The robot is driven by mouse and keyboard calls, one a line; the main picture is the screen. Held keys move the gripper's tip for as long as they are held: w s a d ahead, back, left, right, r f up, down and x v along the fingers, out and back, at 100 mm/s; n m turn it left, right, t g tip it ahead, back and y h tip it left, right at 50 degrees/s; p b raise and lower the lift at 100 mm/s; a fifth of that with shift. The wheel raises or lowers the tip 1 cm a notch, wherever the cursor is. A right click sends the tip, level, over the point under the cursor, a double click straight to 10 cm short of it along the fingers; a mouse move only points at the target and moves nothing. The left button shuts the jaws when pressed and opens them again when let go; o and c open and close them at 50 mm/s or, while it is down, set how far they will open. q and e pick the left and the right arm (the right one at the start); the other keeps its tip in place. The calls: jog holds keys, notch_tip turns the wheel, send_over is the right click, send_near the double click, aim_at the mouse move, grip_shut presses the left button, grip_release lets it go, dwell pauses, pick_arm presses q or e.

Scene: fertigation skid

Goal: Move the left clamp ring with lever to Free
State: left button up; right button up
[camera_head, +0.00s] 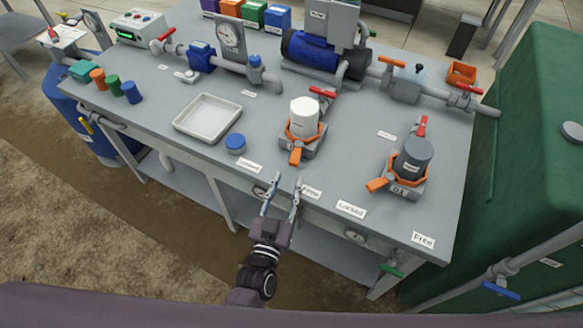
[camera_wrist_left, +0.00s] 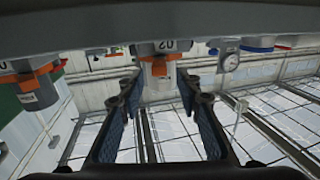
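The left clamp ring (camera_head: 305,137) is an orange band around the base of a white canister (camera_head: 304,112). Its orange lever (camera_head: 296,153) sticks out toward the table's front edge. A Free label (camera_head: 312,192) lies in front and to the right; another label (camera_head: 249,165), too small to read surely, lies to the left. My left gripper (camera_head: 283,180) is open and empty at the front edge, apart from the lever. In the upside-down left wrist view, orange clamp parts (camera_wrist_left: 157,58) show between the open fingers (camera_wrist_left: 160,88). My right gripper is not in view.
A second orange clamp (camera_head: 400,173) with a dark canister stands to the right, with Locked (camera_head: 351,209) and Free labels before it. A blue-lidded jar (camera_head: 235,143) and a white tray (camera_head: 207,104) stand to the left. A green tank (camera_head: 530,150) borders the right.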

pick_arm(q)
jog(key=s, duration=0.3)
jog(key=shift+s+a, duration=0.35)
jog(key=shift+s, duration=0.05)
